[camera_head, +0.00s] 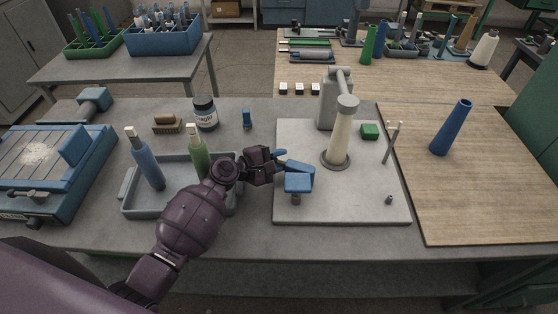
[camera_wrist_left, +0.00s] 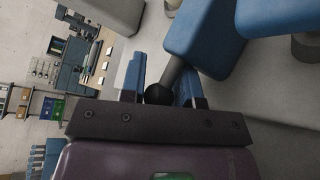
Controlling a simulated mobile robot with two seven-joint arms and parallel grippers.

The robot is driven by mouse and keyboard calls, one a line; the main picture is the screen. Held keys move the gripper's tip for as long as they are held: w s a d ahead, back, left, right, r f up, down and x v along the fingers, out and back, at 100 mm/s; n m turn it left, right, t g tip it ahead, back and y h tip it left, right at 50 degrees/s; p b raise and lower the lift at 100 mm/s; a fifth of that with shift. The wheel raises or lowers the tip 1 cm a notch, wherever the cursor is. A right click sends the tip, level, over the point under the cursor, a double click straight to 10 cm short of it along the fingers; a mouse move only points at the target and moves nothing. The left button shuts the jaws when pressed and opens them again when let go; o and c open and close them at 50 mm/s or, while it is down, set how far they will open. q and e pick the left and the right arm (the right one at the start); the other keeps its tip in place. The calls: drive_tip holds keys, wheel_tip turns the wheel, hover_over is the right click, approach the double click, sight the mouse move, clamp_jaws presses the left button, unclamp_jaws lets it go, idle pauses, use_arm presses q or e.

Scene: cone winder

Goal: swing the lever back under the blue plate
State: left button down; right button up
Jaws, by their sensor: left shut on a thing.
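My left gripper (camera_head: 277,160) is at the left edge of the pale machine base, beside the blue plate (camera_head: 299,183), which sits on a short post. In the left wrist view, the gripper's two blue-tipped fingers (camera_wrist_left: 160,84) are on either side of the lever's black ball knob (camera_wrist_left: 157,94). The lever's grey rod (camera_wrist_left: 172,73) runs from the knob toward the blue plate (camera_wrist_left: 205,40); its far end is hidden. The lever is not clearly visible in the head view, where the gripper and plate cover that spot. My right gripper is in neither view.
A grey tray (camera_head: 132,200) with blue and green cones lies left, behind my arm. A blue cone (camera_head: 451,128) stands on the wooden board at right.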

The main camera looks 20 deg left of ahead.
use_arm(q)
drive_tip(key=shift+r, duration=0.1)
drive_tip(key=c, duration=0.9)
unclamp_jaws()
drive_tip(key=shift+o, duration=0.2)
drive_tip(key=shift+v, duration=3.8)
